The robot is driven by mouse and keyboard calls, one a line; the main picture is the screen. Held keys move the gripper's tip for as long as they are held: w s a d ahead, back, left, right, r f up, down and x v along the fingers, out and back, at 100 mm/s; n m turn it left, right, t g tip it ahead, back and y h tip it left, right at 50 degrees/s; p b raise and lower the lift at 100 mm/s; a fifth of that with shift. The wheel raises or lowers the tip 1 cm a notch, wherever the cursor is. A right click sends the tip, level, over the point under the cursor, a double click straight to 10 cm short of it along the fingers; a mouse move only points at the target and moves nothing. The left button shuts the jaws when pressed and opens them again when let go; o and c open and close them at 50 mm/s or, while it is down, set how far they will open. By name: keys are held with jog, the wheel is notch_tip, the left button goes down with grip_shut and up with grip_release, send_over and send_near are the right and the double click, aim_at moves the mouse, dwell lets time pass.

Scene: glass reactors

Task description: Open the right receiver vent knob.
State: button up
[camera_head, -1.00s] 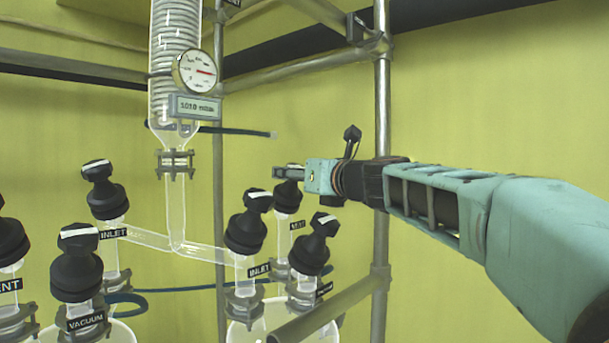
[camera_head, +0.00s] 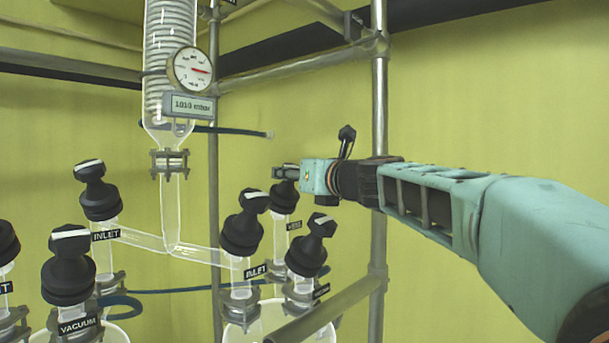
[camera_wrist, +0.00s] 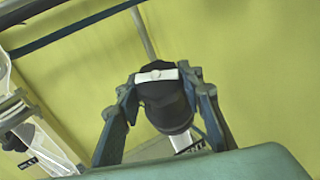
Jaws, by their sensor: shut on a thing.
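The right receiver vent knob (camera_head: 284,188) is a black cap with a white bar on top, on a clear glass neck with a partly hidden VENT label (camera_head: 295,226). In the head view my gripper (camera_head: 286,173) is at the knob's top, hiding part of it. In the wrist view the knob (camera_wrist: 162,95) stands between both fingers of my gripper (camera_wrist: 167,88), which are shut on its top. Its white bar runs across from finger to finger.
The right receiver's inlet knob (camera_head: 243,222) and another black knob (camera_head: 313,245) stand close in front. A metal post (camera_head: 379,110) rises just behind my arm. A glass condenser (camera_head: 170,100) with a gauge (camera_head: 192,69) stands to the left.

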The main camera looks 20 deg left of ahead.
jog(key=shift+w+n, duration=0.1)
jog(key=shift+n, duration=0.3)
jog(key=shift+d+n+g+y, duration=0.1)
jog(key=shift+n+g+y, duration=0.6)
jog(key=shift+n+g, duration=0.1)
jog(key=shift+r+n+g+y+p, duration=0.15)
jog(key=shift+n+g+y+p, duration=0.45)
jog(key=shift+n+g, duration=0.4)
jog(key=n+g+p, duration=0.2)
jog(key=n+p, duration=0.1)
jog(key=shift+g+y, duration=0.3)
jog(key=shift+y, duration=0.1)
jog(key=shift+n+g+p, duration=0.4)
jog(key=shift+p, duration=0.25)
jog(key=o, duration=1.2)
